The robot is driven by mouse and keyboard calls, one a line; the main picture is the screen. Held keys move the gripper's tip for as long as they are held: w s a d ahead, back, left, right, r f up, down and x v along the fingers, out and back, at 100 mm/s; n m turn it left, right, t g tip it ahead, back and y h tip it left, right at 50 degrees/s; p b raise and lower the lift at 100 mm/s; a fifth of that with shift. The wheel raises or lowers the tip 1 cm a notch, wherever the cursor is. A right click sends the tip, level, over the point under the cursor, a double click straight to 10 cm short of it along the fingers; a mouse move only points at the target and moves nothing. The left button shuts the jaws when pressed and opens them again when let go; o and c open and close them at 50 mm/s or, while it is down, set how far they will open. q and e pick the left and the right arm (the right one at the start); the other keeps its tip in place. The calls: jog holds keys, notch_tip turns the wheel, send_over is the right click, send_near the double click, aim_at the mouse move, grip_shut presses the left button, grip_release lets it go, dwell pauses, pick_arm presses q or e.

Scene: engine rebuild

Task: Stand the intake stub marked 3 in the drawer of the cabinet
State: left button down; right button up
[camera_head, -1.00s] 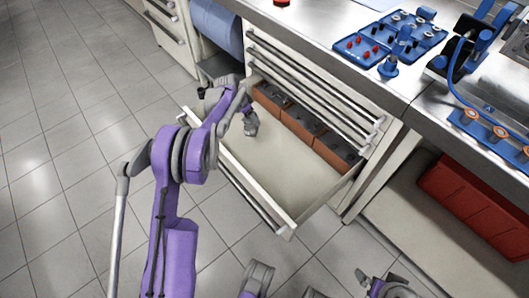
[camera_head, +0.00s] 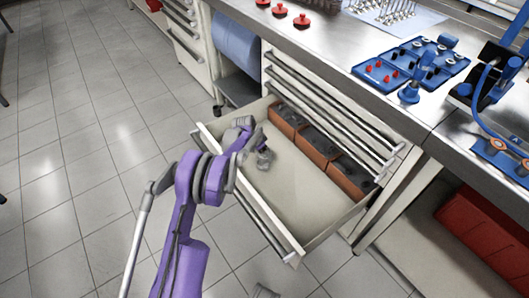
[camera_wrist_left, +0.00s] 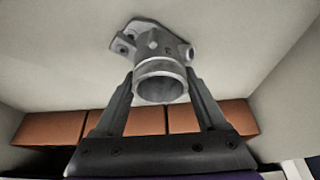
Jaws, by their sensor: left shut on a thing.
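The intake stub (camera_wrist_left: 160,80), a grey metal tube with a flange and side bosses, is between my left gripper's two fingers in the left wrist view. My left gripper (camera_head: 258,148) is shut on it, inside the open drawer (camera_head: 300,190) near its left end in the head view. The stub (camera_head: 264,159) also shows there, small, low over the pale drawer floor. The flange points away from the wrist camera, towards the floor; I cannot tell whether it touches. No number is readable on it.
Orange-brown bins (camera_head: 318,146) with dark contents line the drawer's back. The drawer floor in front and to the right is bare. Closed drawers (camera_head: 330,105) are above. Blue trays (camera_head: 410,62) with parts stand on the bench. A red crate (camera_head: 485,225) is on the right.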

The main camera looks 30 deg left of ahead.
pick_arm(q)
grip_release()
jog(key=shift+f, duration=0.15)
jog(key=shift+r, duration=0.5)
jog(key=p+v, duration=0.3)
jog(key=v, duration=0.8)
jog(key=s+d+r, duration=0.6)
jog(key=d+r, duration=0.2)
jog(key=s+d+r+n+y, duration=0.1)
jog(key=s+d+r, duration=0.1)
jog(key=s+d, duration=0.25)
jog(key=s+d+r+n, duration=0.1)
jog(key=s+d+r, duration=0.2)
jog(key=s, duration=0.2)
jog(key=s+d+f+n, duration=0.1)
jog(key=s+d, duration=0.2)
jog(key=s, duration=0.7)
jog(key=s+d+f+n, duration=0.1)
jog(key=s+d, duration=0.3)
jog(key=s, duration=0.6)
jog(key=shift+s+f+y, duration=0.15)
jog(key=shift+s+y, duration=0.15)
jog(key=shift+y, duration=0.1)
